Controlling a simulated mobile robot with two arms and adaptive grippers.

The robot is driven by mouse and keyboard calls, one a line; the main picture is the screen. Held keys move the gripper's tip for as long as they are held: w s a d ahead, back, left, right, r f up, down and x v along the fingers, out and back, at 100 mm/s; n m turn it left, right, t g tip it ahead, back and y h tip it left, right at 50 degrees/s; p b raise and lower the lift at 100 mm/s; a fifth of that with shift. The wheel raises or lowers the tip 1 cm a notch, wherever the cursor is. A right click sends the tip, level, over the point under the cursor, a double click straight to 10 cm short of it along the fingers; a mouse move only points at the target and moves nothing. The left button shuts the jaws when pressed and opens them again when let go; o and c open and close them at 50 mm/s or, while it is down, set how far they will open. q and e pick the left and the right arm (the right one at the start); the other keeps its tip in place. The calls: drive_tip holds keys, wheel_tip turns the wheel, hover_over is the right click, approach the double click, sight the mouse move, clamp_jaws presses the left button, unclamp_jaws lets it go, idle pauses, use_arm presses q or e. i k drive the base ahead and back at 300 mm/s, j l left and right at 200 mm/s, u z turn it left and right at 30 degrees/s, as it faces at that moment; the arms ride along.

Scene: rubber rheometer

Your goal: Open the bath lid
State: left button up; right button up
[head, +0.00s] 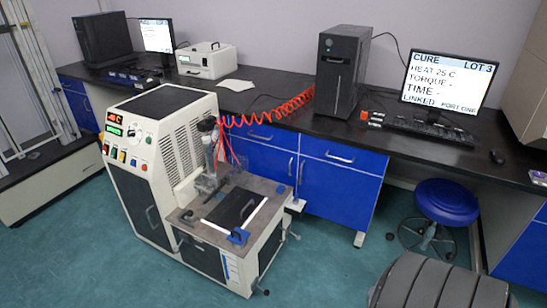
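The bath lid appears to be the flat black panel (226,210) on the low deck of the white and black test machine (160,150). It looks closed and lies flush with the grey deck (188,214). A dark handle (246,210) stands near its right side. A white bar (258,217) runs along its right edge, and a blue block (237,236) sits at its front corner. Neither of my grippers is in view.
Red coiled hoses (270,116) run from the machine's upright fixture (209,150) toward the bench (275,98). A blue stool (447,202) stands at the right. A monitor (449,80) reads "HEAT 25 C". Green floor (325,260) is clear right of the machine.

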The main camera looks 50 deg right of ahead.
sight(232, 211)
drive_tip(key=z, duration=1.2)
drive_tip(key=i+l, duration=0.15)
drive_tip(key=l, duration=0.25)
drive_tip(key=i+l, duration=0.1)
drive_tip(key=l, duration=0.35)
drive_tip(key=i+l, duration=0.15)
drive_tip(key=l, duration=0.25)
drive_tip(key=i+l, duration=0.15)
drive_tip(key=l, duration=0.25)
